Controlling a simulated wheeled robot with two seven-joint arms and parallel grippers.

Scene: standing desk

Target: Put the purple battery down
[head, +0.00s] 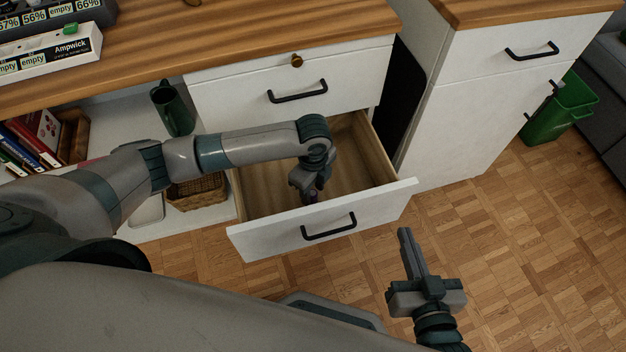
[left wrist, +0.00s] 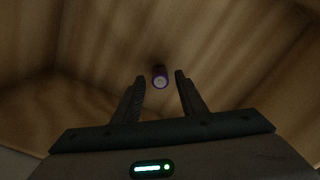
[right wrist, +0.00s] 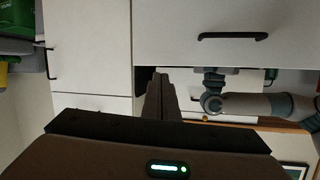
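The purple battery (left wrist: 160,77) is seen end-on in the left wrist view, inside the open lower drawer (head: 273,238). My left gripper (head: 311,197) reaches down into that drawer. In the left wrist view its two fingers (left wrist: 160,76) stand apart, one on each side of the battery, with a visible gap on both sides. Whether the battery touches the drawer floor is hard to tell in the dark. My right gripper (head: 405,234) is outside the drawer, to its right, above the floor. Its fingers (right wrist: 162,78) are together and empty.
The closed upper drawer (head: 235,98) is directly above the open one. A wooden desktop (head: 240,28) holds a battery charger (head: 45,55). A green mug (head: 172,110), books (head: 38,135) and a wicker basket (head: 197,193) are at left. A green bin (head: 560,105) stands at right.

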